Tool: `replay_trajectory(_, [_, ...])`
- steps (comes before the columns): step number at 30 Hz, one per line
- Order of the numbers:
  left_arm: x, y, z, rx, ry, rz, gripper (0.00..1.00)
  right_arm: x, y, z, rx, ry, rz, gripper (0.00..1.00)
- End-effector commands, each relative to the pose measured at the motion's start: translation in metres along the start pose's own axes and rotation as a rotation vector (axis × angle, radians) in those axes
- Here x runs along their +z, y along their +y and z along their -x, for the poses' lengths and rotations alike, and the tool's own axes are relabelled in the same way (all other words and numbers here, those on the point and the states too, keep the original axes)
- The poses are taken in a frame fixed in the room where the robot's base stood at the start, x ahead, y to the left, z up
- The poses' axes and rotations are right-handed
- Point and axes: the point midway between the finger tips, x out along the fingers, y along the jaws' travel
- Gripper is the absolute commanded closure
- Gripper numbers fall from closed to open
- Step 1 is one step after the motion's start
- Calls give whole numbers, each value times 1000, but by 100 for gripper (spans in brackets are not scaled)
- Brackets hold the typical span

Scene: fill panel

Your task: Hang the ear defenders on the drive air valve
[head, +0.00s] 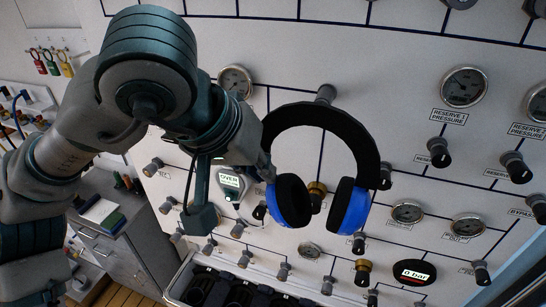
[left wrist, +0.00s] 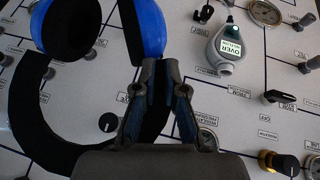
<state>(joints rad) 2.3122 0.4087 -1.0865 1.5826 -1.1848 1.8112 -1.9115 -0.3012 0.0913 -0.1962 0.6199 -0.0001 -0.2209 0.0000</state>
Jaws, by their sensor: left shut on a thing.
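The ear defenders (head: 365,150), with a black headband and two blue cups with black pads, are in front of the panel in the head view, band up and cups down. My left gripper (head: 264,168) is shut on the left side of the headband. The left wrist view shows its fingers (left wrist: 163,100) around the black band, with a blue cup (left wrist: 150,28) beyond them. A grey knob (head: 326,94) sticks out of the panel at the top of the band; whether they touch I cannot tell. No label reading drive air is legible, so I cannot tell which valve it is. My right gripper is not in view.
The white panel carries gauges (head: 463,88), black knobs (head: 439,152) and a brass fitting (head: 316,192) between the cups. A grey meter (head: 230,183) hangs left of them. An open tray (head: 177,285) is below, and a grey cabinet (head: 125,240) stands at left.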

Motion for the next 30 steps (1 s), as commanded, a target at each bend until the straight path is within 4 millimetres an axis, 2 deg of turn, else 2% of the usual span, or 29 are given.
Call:
replay_trajectory(6, [-6, 8, -5, -1, -2, -4, 100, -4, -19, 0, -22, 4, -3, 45])
replay_trajectory(9, [-12, 10, -10, -2, -3, -3, 100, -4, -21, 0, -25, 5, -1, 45])
replay_trajectory(24, [-39, 9, -29, -2, -2, -3, 100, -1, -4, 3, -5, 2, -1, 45])
replay_trajectory(30, [-50, 8, -36, -1, -2, -2, 100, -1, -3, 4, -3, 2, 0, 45])
